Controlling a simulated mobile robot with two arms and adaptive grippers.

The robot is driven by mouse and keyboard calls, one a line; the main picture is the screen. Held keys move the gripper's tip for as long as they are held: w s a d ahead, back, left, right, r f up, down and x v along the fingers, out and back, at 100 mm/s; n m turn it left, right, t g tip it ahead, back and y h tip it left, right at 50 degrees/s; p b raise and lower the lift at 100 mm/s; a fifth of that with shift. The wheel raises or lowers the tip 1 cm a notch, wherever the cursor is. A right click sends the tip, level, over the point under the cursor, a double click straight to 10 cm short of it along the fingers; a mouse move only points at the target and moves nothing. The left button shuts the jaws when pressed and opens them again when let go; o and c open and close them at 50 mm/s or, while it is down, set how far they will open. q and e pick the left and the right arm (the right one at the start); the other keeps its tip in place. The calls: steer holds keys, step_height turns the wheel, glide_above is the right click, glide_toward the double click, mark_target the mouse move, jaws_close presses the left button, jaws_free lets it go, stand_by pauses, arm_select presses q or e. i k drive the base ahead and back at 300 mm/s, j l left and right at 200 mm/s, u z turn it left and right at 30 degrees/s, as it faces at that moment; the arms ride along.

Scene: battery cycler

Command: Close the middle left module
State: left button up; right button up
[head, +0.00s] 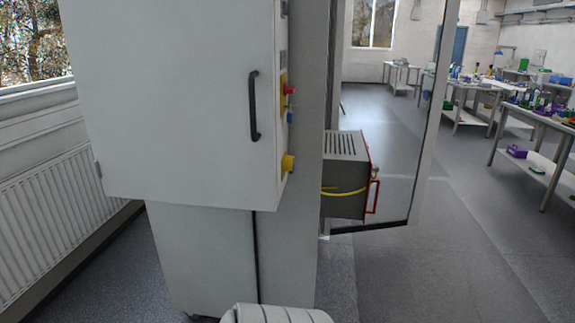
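A grey module (345,172) with a slotted top, a red-edged front and a red handle (372,195) sticks out to the right from behind the tall cabinet in the head view. A yellow cable (345,192) runs along its side. It is the only module I see, and its rear end is hidden by the cabinet. I cannot tell its position in the rack. Neither of my grippers is in view.
The white cabinet (170,100) with a black door handle (254,105) fills the left and centre. A glass door (437,110) stands open behind the module. A radiator (60,155) is far left. Open floor (450,260) lies right, with lab tables (550,120) beyond.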

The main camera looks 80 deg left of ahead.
mark_target(347, 167)
steer(key=i+u, duration=0.15)
steer(key=u, duration=0.3)
steer(key=i+u, duration=0.1)
steer(key=u, duration=0.35)
steer(key=i+l+u, duration=0.1)
steer(key=u, duration=0.3)
steer(key=i+l+u, duration=0.1)
steer(key=u, duration=0.35)
steer(key=i+l+u, duration=0.1)
steer(key=u, duration=0.35)
steer(key=i+l+u, duration=0.15)
steer(key=l+u, duration=0.2)
steer(key=l, duration=0.3)
steer(key=i+l+u, duration=0.1)
steer(key=l+u, duration=0.3)
steer(key=l, duration=0.25)
